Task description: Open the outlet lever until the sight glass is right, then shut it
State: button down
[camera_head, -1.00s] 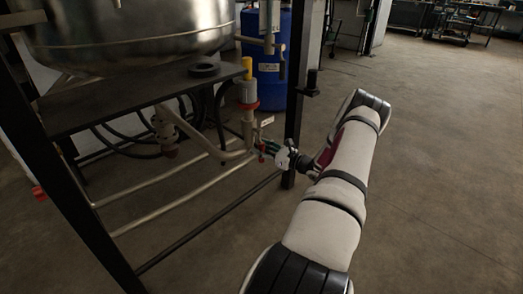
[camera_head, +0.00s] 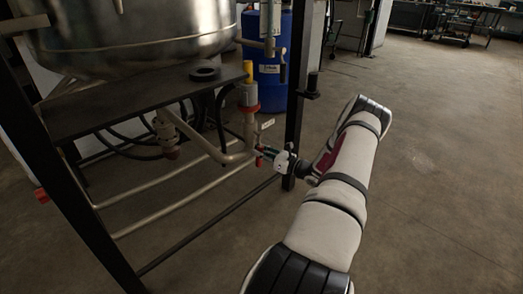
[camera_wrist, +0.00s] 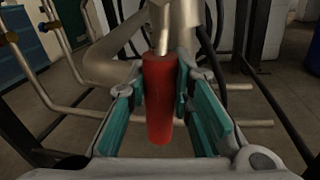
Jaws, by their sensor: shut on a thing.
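The outlet lever (camera_wrist: 160,104) has a red grip and stands between my gripper's teal finger pads in the wrist view. My gripper (camera_head: 266,156) is shut on the red grip, at the pipework under the tank. In the wrist view the gripper (camera_wrist: 163,95) shows pads against both sides of the grip. The lever's metal stem runs up to the pipe behind it. In the head view only a small red bit of the lever (camera_head: 258,162) shows beside the fingers. I cannot make out a sight glass level; a vertical fitting (camera_head: 271,22) with a metal body hangs near the blue drum.
A steel tank (camera_head: 130,38) sits on a black frame (camera_head: 75,215). A valve with a yellow top (camera_head: 248,70) and red collar rises above the lever. A blue drum (camera_head: 268,75) stands behind. A black post (camera_head: 295,120) is close to my wrist.

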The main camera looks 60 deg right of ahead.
jog(key=w+a+r+m+t+h+p, duration=0.1)
jog(key=a+r+m+h+p, duration=0.3)
jog(key=m+p, duration=0.6)
jog(key=shift+a+r+m, duration=0.95)
jog(key=shift+r+m, duration=0.5)
jog(key=shift+m, duration=2.95)
jog(key=shift+w+p, duration=0.1)
jog(key=shift+p, duration=0.2)
jog(key=c, duration=1.4)
grip_release()
jog(key=v, duration=1.2)
jog(key=shift+f, duration=0.15)
